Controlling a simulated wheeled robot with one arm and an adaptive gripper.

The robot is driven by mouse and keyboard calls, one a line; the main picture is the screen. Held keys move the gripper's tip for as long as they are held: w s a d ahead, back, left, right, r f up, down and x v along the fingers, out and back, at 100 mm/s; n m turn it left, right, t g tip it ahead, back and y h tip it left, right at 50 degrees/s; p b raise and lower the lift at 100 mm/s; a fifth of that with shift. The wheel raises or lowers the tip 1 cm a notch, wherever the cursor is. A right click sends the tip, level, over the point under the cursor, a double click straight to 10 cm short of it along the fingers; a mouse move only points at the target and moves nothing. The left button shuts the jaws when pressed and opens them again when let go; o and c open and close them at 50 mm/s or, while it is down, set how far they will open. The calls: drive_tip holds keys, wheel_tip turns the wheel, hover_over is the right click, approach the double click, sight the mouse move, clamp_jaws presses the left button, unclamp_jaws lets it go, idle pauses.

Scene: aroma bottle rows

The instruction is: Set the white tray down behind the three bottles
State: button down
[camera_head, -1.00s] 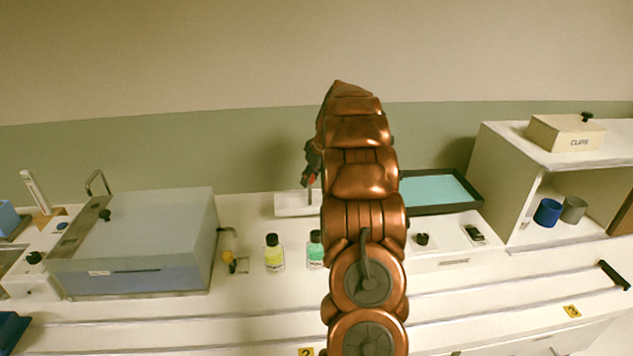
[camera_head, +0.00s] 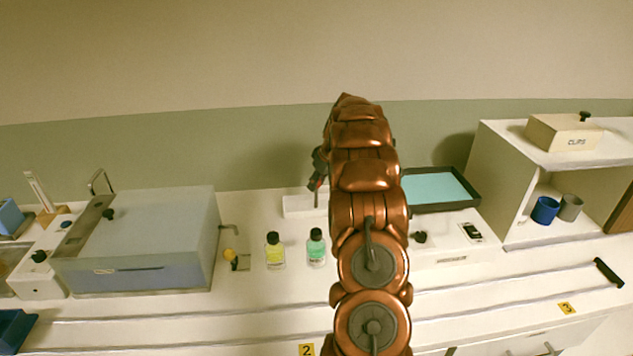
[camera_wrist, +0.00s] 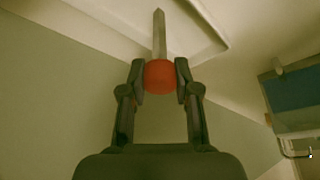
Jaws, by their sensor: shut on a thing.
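The white tray (camera_head: 300,207) is behind the bottles in the head view, its right part hidden by my arm. Whether it touches the counter is hard to tell. A yellow-green bottle (camera_head: 275,251) and a teal bottle (camera_head: 316,249) stand upright in front of it with black caps. No third bottle shows; my arm covers the counter to their right. My gripper (camera_wrist: 160,77) is shut on the red knob (camera_wrist: 160,76) of the tray's metal post (camera_wrist: 159,35). The tray also shows at the top of the wrist view (camera_wrist: 190,40). In the head view, my gripper (camera_head: 316,184) is above the tray.
A black-rimmed teal tray (camera_head: 440,190) and an open shelf unit (camera_head: 500,180) are to the right. The wall is close behind.

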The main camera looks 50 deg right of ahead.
drive_tip(key=shift+f, duration=0.1)
drive_tip(key=c, duration=0.8)
unclamp_jaws()
drive_tip(key=shift+c, duration=0.2)
drive_tip(key=b+v, duration=0.3)
drive_tip(key=v, duration=0.9)
drive_tip(key=s+a+r+g+y, duration=0.1)
drive_tip(key=s+a+g, duration=0.15)
drive_tip(key=a, duration=1.45)
drive_tip(key=s+a+r+g, duration=0.1)
drive_tip(key=s+a, duration=0.3)
drive_tip(key=a, duration=1.3)
drive_tip(key=s+a+f+g, duration=0.1)
drive_tip(key=s+a, duration=0.3)
drive_tip(key=s, duration=0.4)
drive_tip(key=s+a+f+g+h, duration=0.1)
drive_tip(key=s+a+f, duration=0.3)
drive_tip(key=s, duration=0.5)
drive_tip(key=s+a+f+m+g, duration=0.1)
drive_tip(key=s+a+f, duration=0.1)
drive_tip(key=s+a, duration=0.4)
drive_tip(key=s, duration=0.3)
drive_tip(key=shift+s+a+f, duration=0.15)
drive_tip(key=shift+s+f, duration=0.05)
drive_tip(key=shift+f, duration=0.1)
